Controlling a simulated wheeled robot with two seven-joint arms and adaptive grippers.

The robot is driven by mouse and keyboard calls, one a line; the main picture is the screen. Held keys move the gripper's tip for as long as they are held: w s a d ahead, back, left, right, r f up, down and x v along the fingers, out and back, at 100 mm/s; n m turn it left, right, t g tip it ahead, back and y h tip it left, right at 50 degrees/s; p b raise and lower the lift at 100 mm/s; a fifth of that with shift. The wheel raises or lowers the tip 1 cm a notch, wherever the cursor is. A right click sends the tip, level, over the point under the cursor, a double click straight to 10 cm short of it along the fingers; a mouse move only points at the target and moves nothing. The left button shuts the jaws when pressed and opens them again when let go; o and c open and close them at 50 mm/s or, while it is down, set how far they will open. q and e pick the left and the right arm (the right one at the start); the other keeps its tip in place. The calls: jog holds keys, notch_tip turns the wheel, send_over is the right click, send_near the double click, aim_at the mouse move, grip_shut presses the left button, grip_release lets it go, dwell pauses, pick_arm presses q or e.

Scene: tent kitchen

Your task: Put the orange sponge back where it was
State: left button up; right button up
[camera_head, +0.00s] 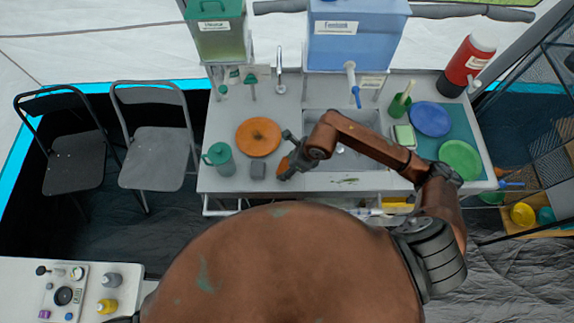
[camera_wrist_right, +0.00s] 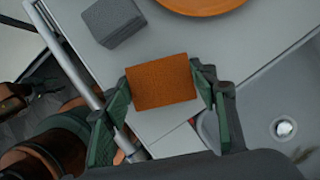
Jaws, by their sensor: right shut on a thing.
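The orange sponge (camera_wrist_right: 162,82) is held between the two fingers of my right gripper (camera_wrist_right: 160,90) in the right wrist view. In the head view, the orange sponge (camera_head: 284,167) shows as a small patch by my right gripper (camera_head: 287,165), near the counter's front edge. The gripper hides part of it there. A grey block (camera_head: 258,171), like a sponge, lies just left of it on the counter, and it also shows in the wrist view (camera_wrist_right: 112,20). I cannot tell whether the orange sponge touches the counter. My left gripper cannot be made out.
An orange plate (camera_head: 258,137) lies behind the grey block, and a green mug (camera_head: 218,158) stands left of it. The sink (camera_head: 345,160) is to the right under my arm. Blue (camera_head: 430,119) and green plates (camera_head: 460,159) lie farther right on the counter.

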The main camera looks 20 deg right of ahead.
jog(key=o, duration=1.3)
jog(key=v, duration=1.2)
